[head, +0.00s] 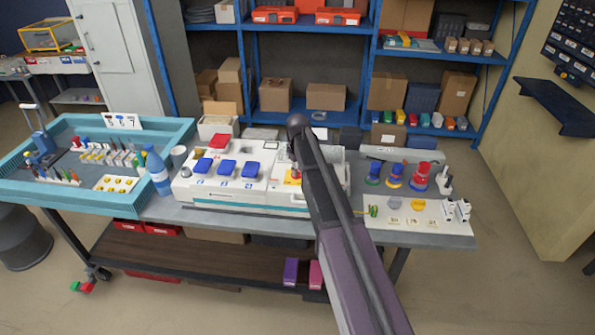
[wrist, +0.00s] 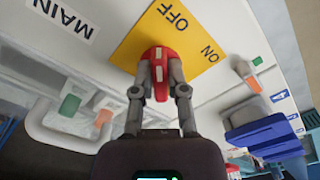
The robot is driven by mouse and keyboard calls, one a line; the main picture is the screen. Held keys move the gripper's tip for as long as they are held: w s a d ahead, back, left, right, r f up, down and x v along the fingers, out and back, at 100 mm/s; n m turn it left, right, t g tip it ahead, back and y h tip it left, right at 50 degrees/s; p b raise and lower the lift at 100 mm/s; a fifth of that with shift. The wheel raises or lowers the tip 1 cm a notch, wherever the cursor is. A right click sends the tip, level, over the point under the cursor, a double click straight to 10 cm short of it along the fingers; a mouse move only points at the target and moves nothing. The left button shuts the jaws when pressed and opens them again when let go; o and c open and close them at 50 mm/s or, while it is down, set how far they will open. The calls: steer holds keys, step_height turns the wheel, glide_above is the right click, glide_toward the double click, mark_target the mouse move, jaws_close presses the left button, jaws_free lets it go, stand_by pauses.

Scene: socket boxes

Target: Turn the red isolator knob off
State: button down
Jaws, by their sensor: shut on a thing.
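The red isolator knob (wrist: 158,54) sits on a yellow plate (wrist: 128,52) marked OFF and ON in the wrist view. My gripper (wrist: 160,72) is shut on it, one finger on each side. The knob's far end points up in the picture, nearer the OFF word than the ON word; its exact angle is hard to tell. A MAIN label (wrist: 64,18) is at the upper left. In the head view, the yellow plate (head: 292,181) shows small beside my arm, which hides most of the gripper.
The white socket unit (head: 245,203) carries several blue covers (head: 226,168) left of the knob. Red, blue and green plugs (head: 396,176) stand to the right. A blue bottle (head: 157,170) and a turquoise tray (head: 120,205) are at the left.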

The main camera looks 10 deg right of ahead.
steer(key=shift+s+d, duration=0.1)
steer(key=c, duration=0.7)
jaws_free()
steer(key=shift+o, duration=0.2)
steer(key=shift+m, duration=0.3)
